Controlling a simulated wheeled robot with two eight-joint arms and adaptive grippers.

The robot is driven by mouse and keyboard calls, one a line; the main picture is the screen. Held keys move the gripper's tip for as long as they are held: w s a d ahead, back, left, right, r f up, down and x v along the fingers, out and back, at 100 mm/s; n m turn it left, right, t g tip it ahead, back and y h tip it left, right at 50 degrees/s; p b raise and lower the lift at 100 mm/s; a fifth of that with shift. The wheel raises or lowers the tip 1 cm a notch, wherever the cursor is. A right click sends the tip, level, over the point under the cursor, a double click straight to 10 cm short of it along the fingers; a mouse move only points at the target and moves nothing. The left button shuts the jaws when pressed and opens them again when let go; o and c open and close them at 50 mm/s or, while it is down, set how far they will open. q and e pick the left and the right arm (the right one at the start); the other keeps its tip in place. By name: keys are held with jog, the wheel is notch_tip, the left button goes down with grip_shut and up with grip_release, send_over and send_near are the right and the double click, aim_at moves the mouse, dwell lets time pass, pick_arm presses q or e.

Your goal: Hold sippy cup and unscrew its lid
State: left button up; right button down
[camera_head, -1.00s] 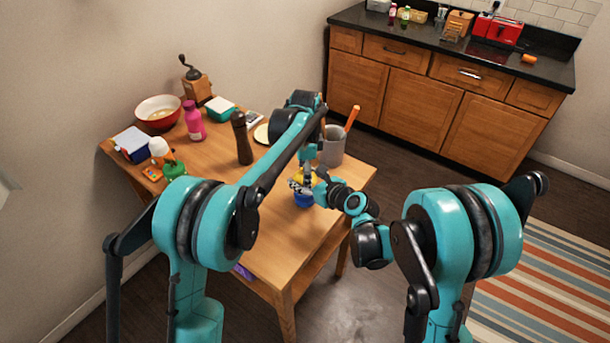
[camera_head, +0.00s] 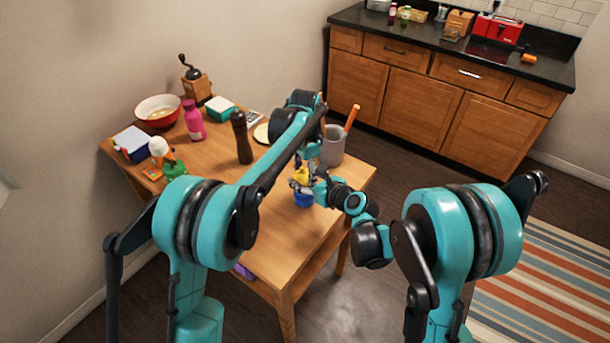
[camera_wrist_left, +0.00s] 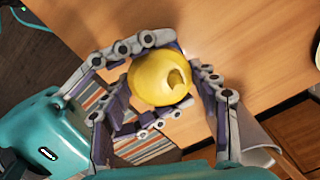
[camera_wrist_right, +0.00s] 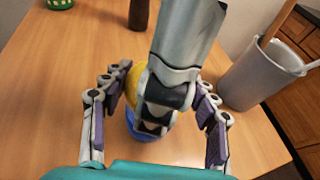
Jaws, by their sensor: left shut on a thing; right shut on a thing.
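The sippy cup has a blue body (camera_head: 303,200) and a yellow lid (camera_head: 301,175); it stands on the wooden table near its right side. My left gripper (camera_wrist_left: 163,88) comes from above and is shut on the yellow lid, whose spout shows in the left wrist view. My right gripper (camera_wrist_right: 155,115) comes in low from the right and is shut around the blue body. In the right wrist view a grey left-gripper finger hides much of the cup. I cannot tell whether lid and body are apart.
A grey utensil crock (camera_head: 332,148) stands just behind the cup. A dark pepper mill (camera_head: 242,138), pink bottle (camera_head: 193,121) and red-rimmed bowl (camera_head: 158,112) stand farther left. The table (camera_head: 285,245) is bare in front of the cup.

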dwell(0.6)
pick_arm(q)
jog(key=o, duration=1.3)
jog(key=shift+r, duration=2.3)
pick_arm(e)
jog(key=shift+c, duration=2)
grip_release()
